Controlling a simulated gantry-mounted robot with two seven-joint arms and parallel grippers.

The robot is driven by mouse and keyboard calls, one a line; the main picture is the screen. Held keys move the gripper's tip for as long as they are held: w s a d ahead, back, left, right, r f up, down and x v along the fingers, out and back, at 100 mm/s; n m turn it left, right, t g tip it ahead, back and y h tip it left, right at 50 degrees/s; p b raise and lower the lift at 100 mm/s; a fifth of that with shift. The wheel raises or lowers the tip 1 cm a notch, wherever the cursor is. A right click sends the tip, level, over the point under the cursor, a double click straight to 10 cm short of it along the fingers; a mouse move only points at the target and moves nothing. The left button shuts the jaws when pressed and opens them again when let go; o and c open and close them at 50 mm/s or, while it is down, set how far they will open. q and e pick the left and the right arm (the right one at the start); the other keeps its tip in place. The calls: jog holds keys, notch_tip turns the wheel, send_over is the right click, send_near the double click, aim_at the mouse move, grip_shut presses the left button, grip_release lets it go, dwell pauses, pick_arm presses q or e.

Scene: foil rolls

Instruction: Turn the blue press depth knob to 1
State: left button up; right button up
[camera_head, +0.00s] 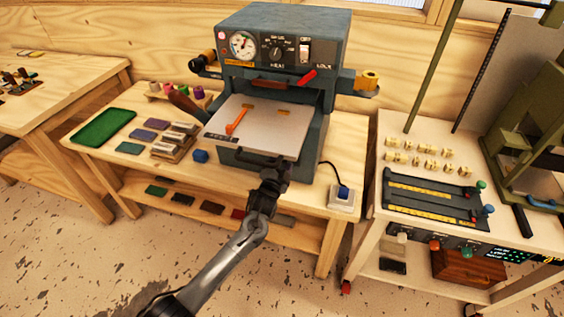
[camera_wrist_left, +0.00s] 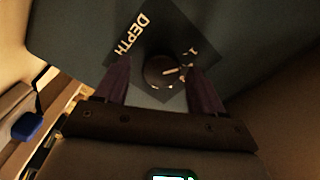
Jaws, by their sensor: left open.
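The blue-grey press (camera_head: 338,70) stands on the wooden bench in the head view. In the left wrist view its depth knob (camera_wrist_left: 160,72) is a dark round knob with a pale pointer line, on a plate (camera_wrist_left: 150,30) lettered DEPTH. The pointer lies toward the right of that picture; a small pale mark is at the plate's upper right, too blurred to read surely. My left gripper (camera_wrist_left: 158,66) is open, with one finger on each side of the knob; contact cannot be told. In the head view my left gripper (camera_head: 268,162) is at the press's lower front and hides the knob.
A small blue object (camera_head: 200,156) lies to the left. A white switch box (camera_head: 341,198) with a cable is at the right. Bench floor space in front is open.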

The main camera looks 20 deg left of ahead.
pick_arm(q)
jog(key=s+p, duration=0.3)
jog(key=s, duration=0.7)
jog(key=shift+s+d, duration=0.3)
jog(key=shift+s, duration=0.1)
